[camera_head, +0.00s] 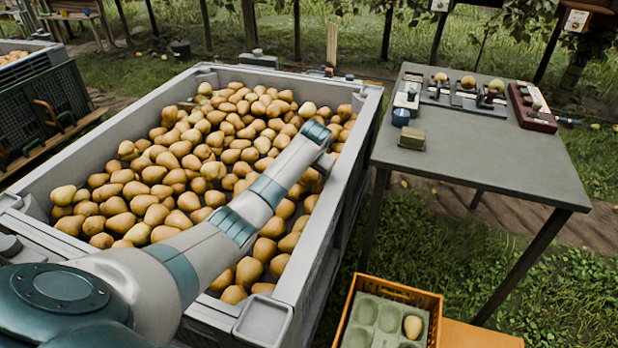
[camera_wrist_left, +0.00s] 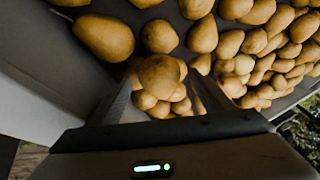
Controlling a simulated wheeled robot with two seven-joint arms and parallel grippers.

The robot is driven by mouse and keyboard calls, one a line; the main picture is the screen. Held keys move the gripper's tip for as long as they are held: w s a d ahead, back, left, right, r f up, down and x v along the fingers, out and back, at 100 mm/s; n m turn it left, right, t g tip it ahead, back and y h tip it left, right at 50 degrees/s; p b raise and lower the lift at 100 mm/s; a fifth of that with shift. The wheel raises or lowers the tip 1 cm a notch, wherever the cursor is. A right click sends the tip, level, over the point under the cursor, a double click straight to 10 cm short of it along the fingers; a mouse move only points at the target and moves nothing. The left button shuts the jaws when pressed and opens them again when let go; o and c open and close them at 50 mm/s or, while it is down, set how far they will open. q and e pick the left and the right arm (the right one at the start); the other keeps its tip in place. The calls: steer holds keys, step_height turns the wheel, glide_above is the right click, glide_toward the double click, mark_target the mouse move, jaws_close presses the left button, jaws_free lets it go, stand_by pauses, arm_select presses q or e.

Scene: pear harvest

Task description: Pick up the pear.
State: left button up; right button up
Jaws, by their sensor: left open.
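Many yellow-brown pears (camera_head: 165,190) fill a large grey bin (camera_head: 300,270). My left arm reaches over the bin, with its gripper (camera_head: 324,166) low at the bin's right side, its fingers hard to make out there. In the left wrist view the left gripper (camera_wrist_left: 163,92) is open, a finger on each side. One pear (camera_wrist_left: 159,74) shows between and just beyond the fingertips; I cannot tell whether they touch it. Other pears lie close around it. My right gripper is not in view.
The bin's wall (camera_wrist_left: 40,75) is close to the gripper in the wrist view. A grey table (camera_head: 480,155) with instruments stands at right. Below it, an orange crate (camera_head: 437,300) holds a green moulded tray (camera_head: 365,309) with one pear (camera_head: 413,327).

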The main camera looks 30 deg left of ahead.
mark_target(310, 170)
arm_select(q)
steer(key=shift+a+f, duration=0.1)
steer(key=shift+f, duration=0.1)
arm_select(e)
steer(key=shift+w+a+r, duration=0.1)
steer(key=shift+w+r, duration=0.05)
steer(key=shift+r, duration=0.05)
arm_select(q)
steer(key=shift+c, duration=0.7)
steer(key=c, duration=1.1)
steer(key=shift+w+r, duration=0.1)
steer(key=shift+r, duration=0.05)
steer(key=shift+c, duration=0.2)
